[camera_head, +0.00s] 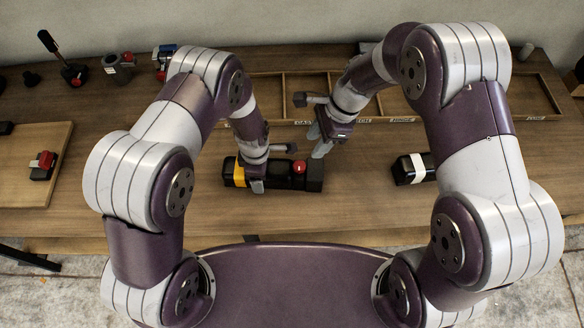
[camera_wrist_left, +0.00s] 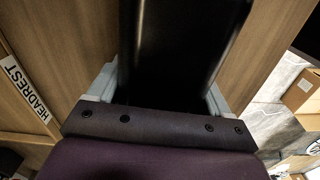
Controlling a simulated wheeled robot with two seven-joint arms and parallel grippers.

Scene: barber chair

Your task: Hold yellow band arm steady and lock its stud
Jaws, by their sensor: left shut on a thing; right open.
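The black arm with a yellow band (camera_head: 239,172) lies on the wooden table in the head view. A red stud (camera_head: 299,167) stands on its right part. My left gripper (camera_head: 256,186) is shut on the black arm just right of the yellow band. In the left wrist view the black arm (camera_wrist_left: 185,45) fills the space between the grey fingers (camera_wrist_left: 160,95); the band is not visible there. My right gripper (camera_head: 319,150) is open, above and slightly right of the red stud. It appears apart from the stud. Its fingertips are partly hard to make out.
A second black piece with a white band (camera_head: 413,169) lies to the right. Wooden trays (camera_head: 290,98) with labels line the table's back. A board with a red-topped part (camera_head: 42,165) is at left. Tools stand at the back left.

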